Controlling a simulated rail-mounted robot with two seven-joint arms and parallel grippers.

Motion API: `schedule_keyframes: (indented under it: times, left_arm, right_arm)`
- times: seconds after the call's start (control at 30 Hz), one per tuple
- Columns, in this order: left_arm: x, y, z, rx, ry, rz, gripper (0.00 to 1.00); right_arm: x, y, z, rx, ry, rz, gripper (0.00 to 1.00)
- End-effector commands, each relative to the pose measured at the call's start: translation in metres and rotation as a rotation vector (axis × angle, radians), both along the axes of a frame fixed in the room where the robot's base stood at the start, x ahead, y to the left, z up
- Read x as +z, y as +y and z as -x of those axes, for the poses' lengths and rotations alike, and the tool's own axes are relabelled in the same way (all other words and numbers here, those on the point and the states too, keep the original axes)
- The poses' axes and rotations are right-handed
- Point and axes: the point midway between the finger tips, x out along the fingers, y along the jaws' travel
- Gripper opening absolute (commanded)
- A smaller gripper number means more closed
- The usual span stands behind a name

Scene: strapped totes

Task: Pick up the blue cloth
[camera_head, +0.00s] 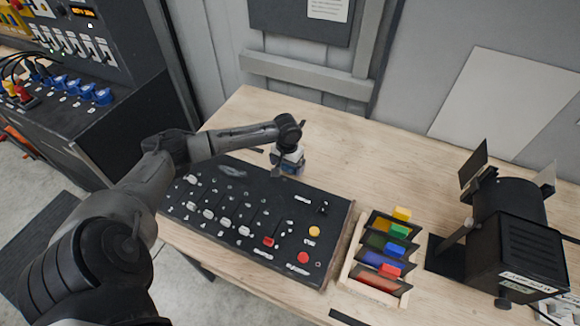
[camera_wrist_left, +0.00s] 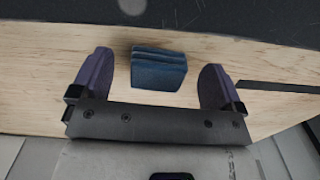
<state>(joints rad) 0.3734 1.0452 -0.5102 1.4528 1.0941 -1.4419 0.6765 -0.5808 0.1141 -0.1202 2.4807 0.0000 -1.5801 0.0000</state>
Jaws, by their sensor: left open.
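The blue cloth (camera_wrist_left: 158,70) is a small dark blue folded block lying on the pale wooden table. In the left wrist view it lies between the two purple fingers of my left gripper (camera_wrist_left: 157,64), with a gap on each side. The fingers are spread and hold nothing. In the head view my left gripper (camera_head: 288,166) hangs over the table just behind the black control panel, and it largely hides the cloth there. My right gripper is not in view.
The black panel (camera_head: 250,225) with faders and knobs stands in front of my left gripper. A wooden rack (camera_head: 348,272) with coloured pieces and a black lamp (camera_head: 515,235) stand to the right. The wooden table (camera_head: 370,165) is clear right of the gripper.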

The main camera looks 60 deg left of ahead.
Motion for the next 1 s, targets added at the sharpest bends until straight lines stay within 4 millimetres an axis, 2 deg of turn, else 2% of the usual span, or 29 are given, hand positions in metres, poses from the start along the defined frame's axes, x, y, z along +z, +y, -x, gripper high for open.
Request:
schedule_keyframes:
  times: [0.03,0.13,0.37,0.9,1.0]
  left_arm:
    - [-0.0083,-0.0003,0.0003,0.001,0.001,0.001,0.94]
    - [-0.0157,-0.0002,0.0004,0.0,0.001,-0.001,0.94]
    - [-0.0162,0.0,0.0002,-0.001,0.0,-0.001,0.93]
    - [-0.0157,0.0001,0.0001,-0.001,0.0,-0.001,0.41]
    - [-0.0156,0.0001,0.0001,-0.001,-0.002,-0.001,0.41]
  right_arm:
    - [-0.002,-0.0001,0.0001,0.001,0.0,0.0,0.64]
    - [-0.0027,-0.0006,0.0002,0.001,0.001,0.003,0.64]
    - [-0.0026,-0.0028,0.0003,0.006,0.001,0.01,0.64]
    - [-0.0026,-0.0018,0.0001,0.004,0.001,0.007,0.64]
    - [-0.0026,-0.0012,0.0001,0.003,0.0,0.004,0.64]
